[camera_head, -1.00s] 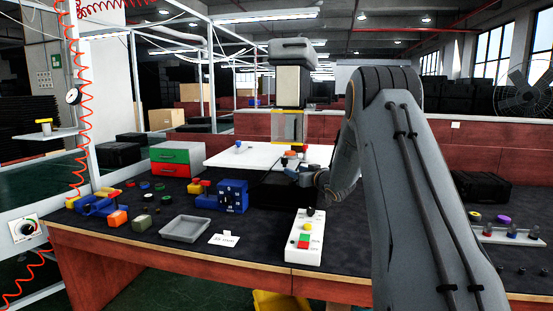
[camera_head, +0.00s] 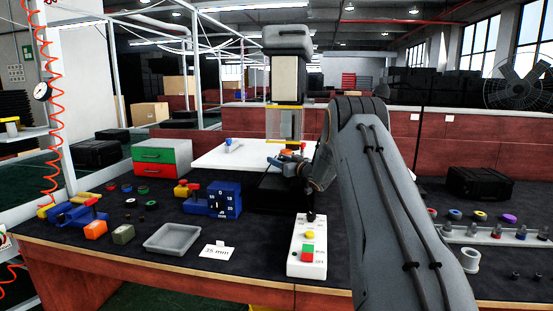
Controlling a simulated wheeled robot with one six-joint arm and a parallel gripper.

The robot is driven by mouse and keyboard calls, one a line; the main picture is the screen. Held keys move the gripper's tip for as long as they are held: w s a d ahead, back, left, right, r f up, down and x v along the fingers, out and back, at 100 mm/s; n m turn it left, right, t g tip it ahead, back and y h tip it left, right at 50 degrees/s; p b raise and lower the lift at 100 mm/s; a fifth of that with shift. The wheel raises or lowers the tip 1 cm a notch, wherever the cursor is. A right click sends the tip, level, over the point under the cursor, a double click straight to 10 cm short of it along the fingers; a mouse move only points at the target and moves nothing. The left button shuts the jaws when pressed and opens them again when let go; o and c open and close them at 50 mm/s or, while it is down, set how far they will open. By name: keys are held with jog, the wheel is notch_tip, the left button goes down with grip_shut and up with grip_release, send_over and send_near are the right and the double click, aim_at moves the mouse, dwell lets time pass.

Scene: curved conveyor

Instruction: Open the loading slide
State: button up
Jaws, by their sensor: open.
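A press-like machine (camera_head: 287,88) with a grey top, a pale body and a clear yellow-edged guard (camera_head: 285,122) stands at the back centre. At its foot are a white plate (camera_head: 225,158) and a dark, low block (camera_head: 272,188). I cannot tell which part is the loading slide. A blue knob (camera_head: 229,142) stands on the white plate. My gripper (camera_head: 285,164) is open, low over the dark block and in front of the guard. An orange part (camera_head: 283,160) shows at its jaws. I cannot tell whether they touch it. My wrist hides part of this area.
A white control box (camera_head: 306,252) with coloured buttons stands in front. A rack with coloured parts (camera_head: 490,238) is at the right.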

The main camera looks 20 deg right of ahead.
jog(key=shift+w+a, duration=0.2)
jog(key=shift+w, duration=0.95)
jog(key=shift+c, duration=0.4)
grip_shut()
